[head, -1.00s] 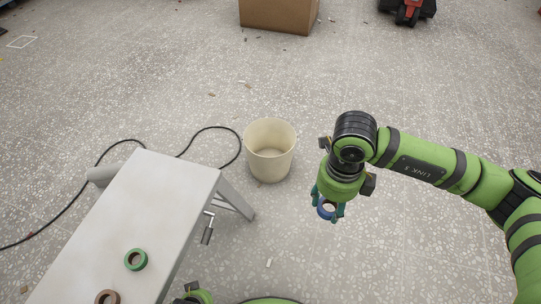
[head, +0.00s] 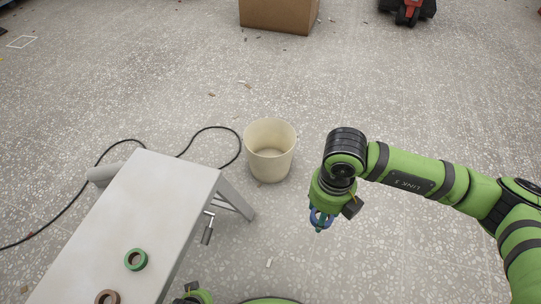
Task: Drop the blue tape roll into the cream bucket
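The cream bucket (head: 270,165) stands upright on the floor in the middle of the head view, and its visible inside looks empty. My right gripper (head: 320,223) is to the right of and nearer than the bucket, pointing down. It is shut on the blue tape roll (head: 322,216), which shows partly between the fingers. The roll is apart from the bucket. My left gripper (head: 192,297) is only partly visible at the bottom edge, and its fingers cannot be made out.
A pale bench (head: 150,205) at the left holds a green tape roll (head: 136,259) and a brown tape roll (head: 107,297). A black cable (head: 110,147) lies on the floor behind it. A cardboard box (head: 279,15) stands farther back. The floor right of the bucket is open.

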